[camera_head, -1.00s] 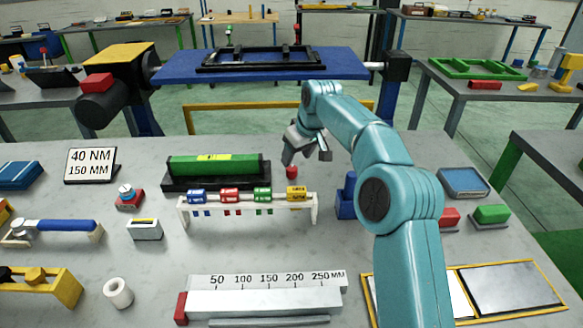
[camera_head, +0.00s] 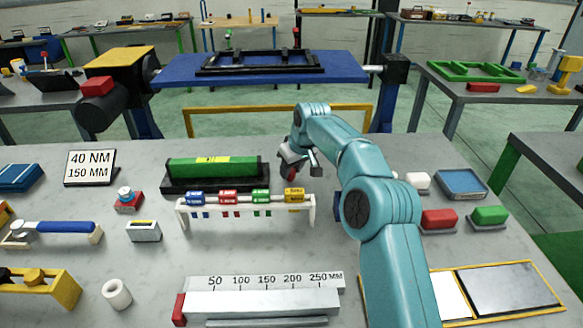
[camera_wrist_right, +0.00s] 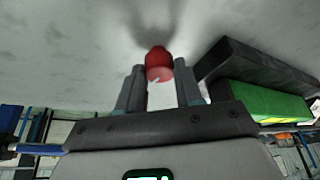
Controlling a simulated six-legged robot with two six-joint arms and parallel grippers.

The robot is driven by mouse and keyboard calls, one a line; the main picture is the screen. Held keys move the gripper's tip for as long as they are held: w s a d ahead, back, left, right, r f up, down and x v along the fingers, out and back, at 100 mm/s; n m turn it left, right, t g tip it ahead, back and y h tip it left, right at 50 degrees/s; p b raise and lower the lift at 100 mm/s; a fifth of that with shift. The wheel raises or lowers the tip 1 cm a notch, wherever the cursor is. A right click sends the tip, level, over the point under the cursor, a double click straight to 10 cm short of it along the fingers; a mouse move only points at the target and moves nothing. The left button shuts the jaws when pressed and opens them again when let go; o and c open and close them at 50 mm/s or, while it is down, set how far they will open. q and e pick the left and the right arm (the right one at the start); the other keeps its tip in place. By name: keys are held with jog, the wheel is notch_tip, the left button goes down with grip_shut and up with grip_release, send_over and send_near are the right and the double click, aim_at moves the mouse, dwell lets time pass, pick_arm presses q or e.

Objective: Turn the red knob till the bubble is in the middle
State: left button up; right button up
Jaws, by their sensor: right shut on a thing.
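The red knob (camera_head: 290,173) is just right of the green spirit level (camera_head: 185,168), which lies on a black base. The level's yellowish vial (camera_head: 212,160) shows on top, but the bubble is too small to place. My right gripper (camera_head: 297,168) is at the knob, partly covering it. In the right wrist view the knob (camera_wrist_right: 159,62) sits between the two fingers of my right gripper (camera_wrist_right: 159,74), which is shut on it. The green level (camera_wrist_right: 262,102) and its black base lie to the right there. My left gripper is not in view.
A white rack (camera_head: 245,206) with coloured tags stands in front of the level. A blue block (camera_head: 338,206) is partly behind my right arm. A red block (camera_head: 438,220) and a green block (camera_head: 489,216) stand to the right. A long measuring bar (camera_head: 262,300) lies at the front.

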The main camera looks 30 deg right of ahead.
jog(key=shift+r+n+p, duration=0.25)
jog(key=shift+n+p, duration=0.25)
jog(key=shift+p, duration=0.55)
jog(key=shift+f+y, duration=0.1)
jog(key=shift+y, duration=0.2)
jog(key=shift+f, duration=0.15)
jog(key=o, duration=1)
jog(key=p+v, duration=0.1)
jog(key=v, duration=1.5)
jog(key=shift+d, duration=0.1)
